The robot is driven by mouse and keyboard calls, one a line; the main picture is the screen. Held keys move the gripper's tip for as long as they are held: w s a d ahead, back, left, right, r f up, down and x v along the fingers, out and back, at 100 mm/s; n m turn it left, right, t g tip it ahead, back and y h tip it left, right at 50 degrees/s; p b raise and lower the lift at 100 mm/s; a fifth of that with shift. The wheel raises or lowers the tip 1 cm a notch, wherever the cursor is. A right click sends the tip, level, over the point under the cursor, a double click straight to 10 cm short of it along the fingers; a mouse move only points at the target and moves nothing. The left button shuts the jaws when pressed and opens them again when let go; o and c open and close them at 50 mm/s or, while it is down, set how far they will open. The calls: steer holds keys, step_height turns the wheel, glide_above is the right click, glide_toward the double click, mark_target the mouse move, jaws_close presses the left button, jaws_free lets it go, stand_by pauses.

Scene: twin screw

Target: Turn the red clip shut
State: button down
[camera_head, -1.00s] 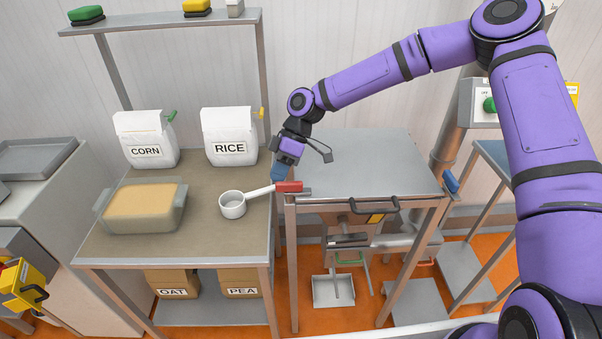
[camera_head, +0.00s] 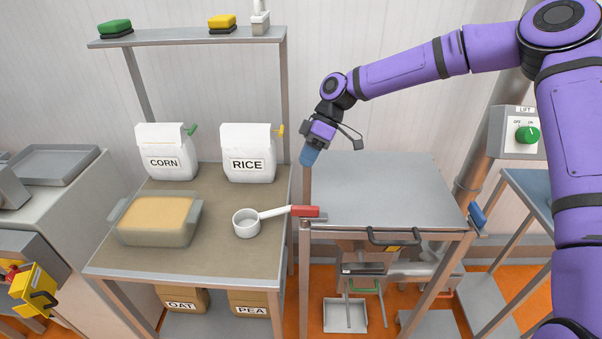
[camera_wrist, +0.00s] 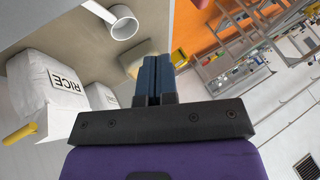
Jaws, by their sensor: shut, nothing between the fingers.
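My gripper (camera_head: 309,157) is shut and empty, its blue fingers pointing down above the gap between the two tables. In the wrist view its fingers (camera_wrist: 157,78) lie together. I cannot make out a red clip for certain. The bag clips in view are green (camera_head: 191,129), on the CORN bag (camera_head: 165,150), and yellow (camera_head: 279,131), on the RICE bag (camera_head: 247,150). Red shows on the handle of a white scoop (camera_head: 246,223), on a yellow device (camera_head: 38,290) at the far left, and on a small part (camera_head: 446,293) under the right table.
The scoop lies on the left table (camera_head: 205,255), its red handle end (camera_head: 305,211) reaching the right table's edge. A tub (camera_head: 155,235) of tan contents stands left of it. The right table (camera_head: 380,190) has a bare top. A shelf (camera_head: 185,38) runs above the bags.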

steer(key=shift+v, duration=1.2)
steer(key=s+d+r+m+t+h, duration=0.6)
steer(key=s+d+r+m, duration=0.4)
steer(key=s+d+r, duration=0.6)
steer(key=s+d+r+m+t, duration=0.2)
steer(key=s+d+r+m, duration=0.1)
steer(key=s+d, duration=0.3)
steer(key=s+d+r+m+t, duration=0.2)
steer(key=s+d+m, duration=0.3)
steer(key=s, duration=0.6)
steer(key=shift+d+r+t+y, duration=0.3)
steer(key=shift+d+r+y, duration=0.15)
steer(key=shift+r, duration=0.45)
